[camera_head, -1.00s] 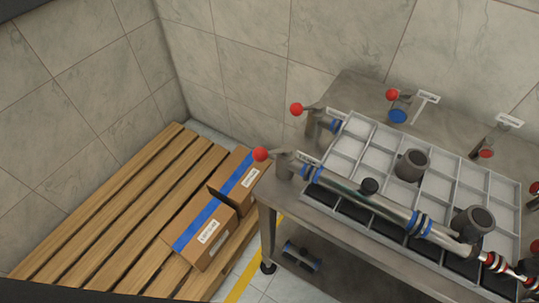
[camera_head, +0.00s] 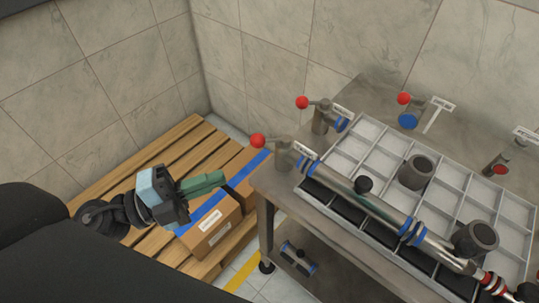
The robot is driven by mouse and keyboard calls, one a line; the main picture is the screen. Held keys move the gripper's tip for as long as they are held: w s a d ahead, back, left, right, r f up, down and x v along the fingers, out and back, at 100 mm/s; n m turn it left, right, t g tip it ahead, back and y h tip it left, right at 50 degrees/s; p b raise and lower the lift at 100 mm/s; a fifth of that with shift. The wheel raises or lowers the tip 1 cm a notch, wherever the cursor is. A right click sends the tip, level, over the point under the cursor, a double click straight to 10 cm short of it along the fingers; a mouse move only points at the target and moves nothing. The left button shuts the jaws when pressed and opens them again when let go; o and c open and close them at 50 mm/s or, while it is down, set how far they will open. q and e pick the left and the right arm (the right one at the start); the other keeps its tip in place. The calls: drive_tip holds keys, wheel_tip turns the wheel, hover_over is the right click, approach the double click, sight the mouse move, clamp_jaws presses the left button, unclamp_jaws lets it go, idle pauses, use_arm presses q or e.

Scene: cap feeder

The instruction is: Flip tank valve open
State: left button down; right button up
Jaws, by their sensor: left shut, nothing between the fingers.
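A tank valve with a red ball on its lever (camera_head: 258,141) stands at the table's front left corner, its lever pointing left. A second red-ball valve (camera_head: 303,102) stands behind it, its lever also to the left. A third red-ball valve (camera_head: 404,98) with a blue end is at the back. Their white tags are too small to read. My left gripper (camera_head: 222,183) is shut and empty, left of and below the front valve, apart from it, above the boxes. My right gripper is not in view.
A metal table (camera_head: 262,180) carries a gridded tray (camera_head: 440,150) and a steel pipe (camera_head: 385,212) with blue rings. Cardboard boxes (camera_head: 212,228) with blue tape lie on a wooden pallet (camera_head: 110,195). Tiled walls stand behind. The space left of the front valve is free.

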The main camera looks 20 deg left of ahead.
sight(271, 139)
use_arm(q)
drive_tip(key=shift+d+r+m+g, duration=0.15)
drive_tip(key=shift+d+m+g, duration=0.15)
drive_tip(key=shift+m+g, duration=0.25)
drive_tip(key=w+d, duration=0.4)
drive_tip(key=w, duration=0.4)
drive_tip(key=shift+w+d+p, duration=0.15)
drive_tip(key=shift+w+p, duration=0.1)
drive_tip(key=shift+p, duration=0.2)
